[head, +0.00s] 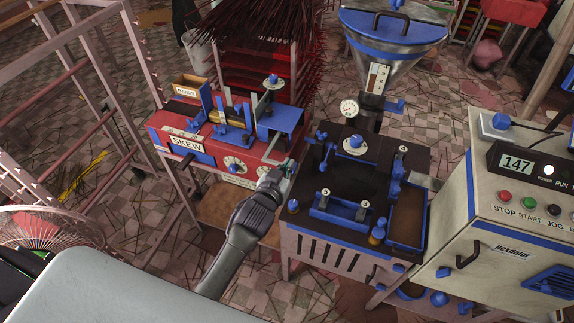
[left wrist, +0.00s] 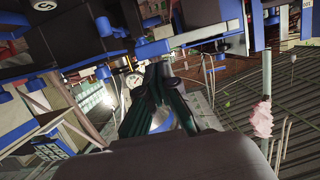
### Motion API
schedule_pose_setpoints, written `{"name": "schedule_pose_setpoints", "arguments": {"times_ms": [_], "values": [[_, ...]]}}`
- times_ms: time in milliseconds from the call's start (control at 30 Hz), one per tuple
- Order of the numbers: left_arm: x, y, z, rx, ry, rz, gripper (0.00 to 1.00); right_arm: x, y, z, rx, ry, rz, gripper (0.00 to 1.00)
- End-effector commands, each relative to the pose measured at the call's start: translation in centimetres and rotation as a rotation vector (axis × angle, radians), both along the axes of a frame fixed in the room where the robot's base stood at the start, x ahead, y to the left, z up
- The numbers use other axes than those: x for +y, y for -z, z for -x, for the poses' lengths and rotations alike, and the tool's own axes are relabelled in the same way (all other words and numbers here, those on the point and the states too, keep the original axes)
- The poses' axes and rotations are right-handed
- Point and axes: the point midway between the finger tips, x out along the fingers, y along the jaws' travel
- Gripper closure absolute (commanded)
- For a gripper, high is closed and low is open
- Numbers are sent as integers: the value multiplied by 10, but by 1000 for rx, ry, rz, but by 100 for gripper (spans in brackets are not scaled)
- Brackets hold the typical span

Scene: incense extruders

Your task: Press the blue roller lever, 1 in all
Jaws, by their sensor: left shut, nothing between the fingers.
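My left gripper (head: 286,170) is in the gap between the red bench and the dark-topped machine in the head view. Its dark fingers (left wrist: 160,90) are shut and empty in the left wrist view. Several small blue parts are near it, and I cannot tell for certain which is the blue roller lever. A blue knobbed lever-like part (head: 321,137) stands on the back left of the dark-topped machine (head: 345,180), apart from the gripper. A blue bar (left wrist: 155,47) lies just beyond the fingertips in the left wrist view. My right gripper is not in view.
The red bench (head: 185,125) marked SKEW, with blue fittings, stands left of the gripper. A metal hopper (head: 390,55) with a blue rim rises behind the dark-topped machine. A cream control box (head: 490,220) reading 147 stands at right. Patterned floor shows between them.

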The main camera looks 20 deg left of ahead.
Motion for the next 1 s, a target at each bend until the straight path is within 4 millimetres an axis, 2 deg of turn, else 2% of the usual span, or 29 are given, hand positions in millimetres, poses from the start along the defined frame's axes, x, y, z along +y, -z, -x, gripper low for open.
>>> {"name": "schedule_pose_setpoints", "arguments": {"times_ms": [433,533,733,1000], "values": [[0,7,1,0,0,0,100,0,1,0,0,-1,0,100],[0,20,3,3,-1,1,100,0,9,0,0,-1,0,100],[1,58,4,7,-2,-1,100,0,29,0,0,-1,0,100],[1,63,5,15,-2,-1,100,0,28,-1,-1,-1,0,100]]}}
